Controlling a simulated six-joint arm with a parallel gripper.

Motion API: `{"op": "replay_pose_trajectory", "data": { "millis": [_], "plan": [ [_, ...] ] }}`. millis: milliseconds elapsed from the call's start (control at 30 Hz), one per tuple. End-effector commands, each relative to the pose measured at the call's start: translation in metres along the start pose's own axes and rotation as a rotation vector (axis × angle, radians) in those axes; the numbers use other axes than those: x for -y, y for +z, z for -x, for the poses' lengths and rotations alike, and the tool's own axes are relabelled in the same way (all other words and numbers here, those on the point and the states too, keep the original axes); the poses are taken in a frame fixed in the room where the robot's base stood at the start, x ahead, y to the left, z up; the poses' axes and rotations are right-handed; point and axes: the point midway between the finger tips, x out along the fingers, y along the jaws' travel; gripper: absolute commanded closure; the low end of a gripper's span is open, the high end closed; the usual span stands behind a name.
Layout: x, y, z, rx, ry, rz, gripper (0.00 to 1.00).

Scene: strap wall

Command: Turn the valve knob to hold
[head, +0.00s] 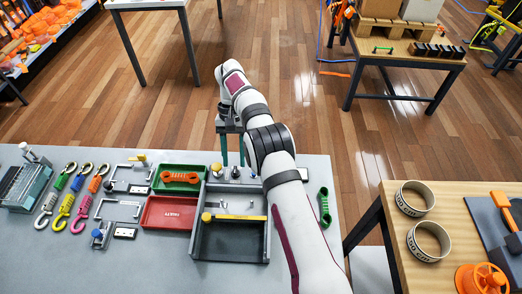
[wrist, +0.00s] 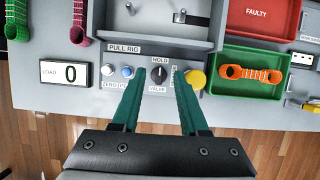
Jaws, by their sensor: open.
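The valve knob (wrist: 158,75) is a small dark round knob on the pull rig's front panel, with a HOLD label (wrist: 160,60) above it and a VALVE label (wrist: 157,88) below it. A light mark shows on its face, but I cannot tell exactly where it points. My gripper (wrist: 159,76) is open, with one green finger to the left of the knob and one to the right. Gaps seem to show between fingers and knob; I cannot tell if either touches. The fingers partly cover the labels beside it. In the head view my gripper (head: 233,150) is at the rig's far edge.
A yellow button (wrist: 195,78) sits just right of the right finger. White (wrist: 108,70) and blue (wrist: 127,72) buttons are left of the fingers, beside a load display reading 0 (wrist: 70,74).

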Motion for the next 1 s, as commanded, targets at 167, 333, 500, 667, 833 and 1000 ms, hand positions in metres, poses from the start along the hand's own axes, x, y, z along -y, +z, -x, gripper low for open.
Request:
{"op": "replay_pose_trajectory", "data": {
  "millis": [167, 333, 500, 667, 833, 1000],
  "plan": [
    [-0.047, 0.019, 0.029, -0.001, -0.002, -0.004, 0.56],
    [-0.089, 0.034, 0.049, -0.001, -0.002, -0.003, 0.56],
    [-0.111, 0.043, 0.060, 0.001, -0.001, -0.001, 0.56],
    [-0.116, 0.044, 0.062, 0.001, -0.001, -0.001, 0.56],
    [-0.116, 0.044, 0.062, 0.001, -0.001, 0.000, 0.56],
    [-0.116, 0.045, 0.062, 0.000, -0.001, -0.001, 0.56]
  ]
}}
